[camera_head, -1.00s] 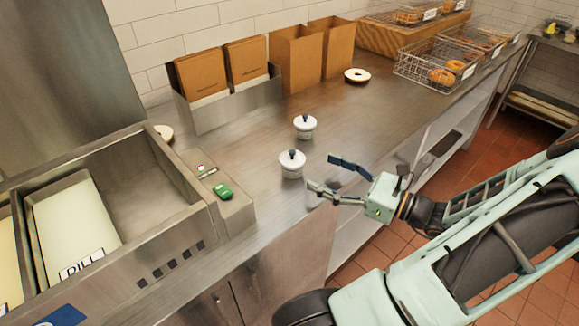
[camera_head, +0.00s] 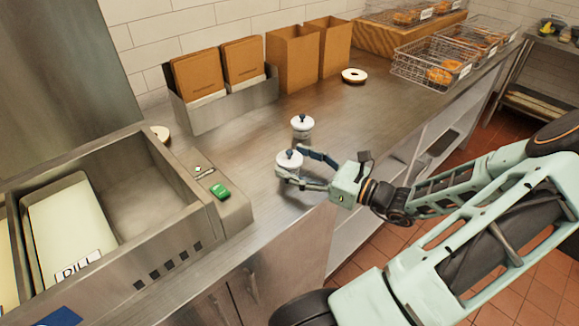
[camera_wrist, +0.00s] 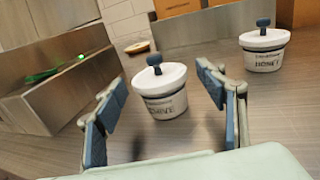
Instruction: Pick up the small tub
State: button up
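Two small white tubs with dark-knobbed lids stand upright on the steel counter (camera_head: 240,148). The near tub (camera_head: 288,159) is at my fingertips, and its label, which seems to read "CHIVE", shows in the wrist view (camera_wrist: 162,92). The far tub (camera_head: 302,124) stands behind it, and its label reads "HONEY" in the wrist view (camera_wrist: 264,50). My gripper (camera_head: 293,164) is low over the counter with its fingers spread. In the wrist view my gripper (camera_wrist: 160,88) is open, one finger on each side of the near tub, with gaps showing on both sides.
A steel well with a "DILL" bin (camera_head: 72,225) is at the left, with a green object (camera_head: 220,191) on its ledge. Paper bags (camera_head: 294,58) stand behind the tubs. A bagel (camera_head: 354,75) and wire baskets (camera_head: 432,68) are farther right. The counter's front edge lies below my gripper.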

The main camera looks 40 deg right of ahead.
aim_at(296, 161)
jog(key=c, duration=1.1)
jog(key=shift+o, duration=0.2)
jog(key=shift+r, duration=0.1)
jog(key=shift+r, duration=0.55)
notch_tip(296, 161, up, 2)
jog(key=shift+s+r+p, duration=0.15)
jog(key=shift+r+p, duration=0.05)
jog(key=shift+p, duration=0.25)
jog(key=s+a+r+p, duration=0.3)
jog(key=s+a+r, duration=0.2)
jog(key=s+r, duration=0.4)
jog(key=s, duration=0.3)
jog(key=shift+s+a+r, duration=0.25)
jog(key=shift+a+r, duration=0.05)
jog(key=shift+a, duration=0.05)
